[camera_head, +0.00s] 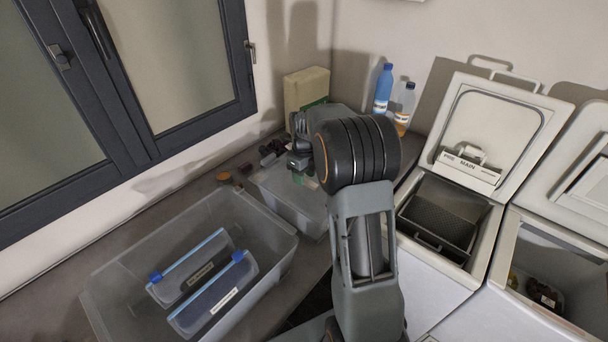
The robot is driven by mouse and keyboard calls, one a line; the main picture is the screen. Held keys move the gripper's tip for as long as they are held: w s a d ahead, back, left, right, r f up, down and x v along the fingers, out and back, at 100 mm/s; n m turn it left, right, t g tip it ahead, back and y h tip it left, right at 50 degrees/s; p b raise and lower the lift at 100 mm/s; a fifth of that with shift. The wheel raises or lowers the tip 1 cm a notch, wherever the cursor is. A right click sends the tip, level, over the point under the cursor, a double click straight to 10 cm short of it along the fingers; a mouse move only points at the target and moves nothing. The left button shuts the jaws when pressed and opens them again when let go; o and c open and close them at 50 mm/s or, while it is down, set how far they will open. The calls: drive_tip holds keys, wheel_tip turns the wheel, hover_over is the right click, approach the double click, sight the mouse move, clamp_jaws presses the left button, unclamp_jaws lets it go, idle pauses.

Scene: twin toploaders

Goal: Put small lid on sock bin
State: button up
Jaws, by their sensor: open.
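A smaller translucent bin (277,205) stands on the counter, partly hidden behind my arm. I cannot tell whether it is the sock bin or whether a lid lies on it. Several dark, rolled items (270,149) lie at its back left; they may be socks, but are too small to be sure. My gripper (297,163) is open above the back part of this bin, pointing down. A green patch shows just beside and below it, and I cannot tell what it belongs to. I cannot clearly make out a small lid; my arm hides part of the area.
A large clear bin (112,293) at the front left holds two blue-edged pouches (210,295). A beige box (306,88) and two bottles (383,88) stand at the back. Two open toploaders (425,285) are on the right. The window (170,60) bounds the left.

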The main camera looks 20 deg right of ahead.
wheel_tip(320, 180, up, 13)
drive_tip(key=p, duration=0.1)
drive_tip(key=s+a+r+n+t, duration=0.1)
drive_tip(key=s+a+r+n, duration=0.3)
drive_tip(key=n, duration=0.3)
drive_tip(key=s+a+f+n+t, duration=0.2)
drive_tip(key=s+a+n, duration=0.1)
drive_tip(key=s+n, duration=0.6)
drive_tip(key=s+a+f+n+t, duration=0.1)
drive_tip(key=s+a+n+t, duration=0.1)
drive_tip(key=s+n, duration=0.7)
drive_tip(key=shift+s+a+f+n, duration=0.35)
drive_tip(key=shift+a+n, duration=0.45)
drive_tip(key=shift+n, duration=2.3)
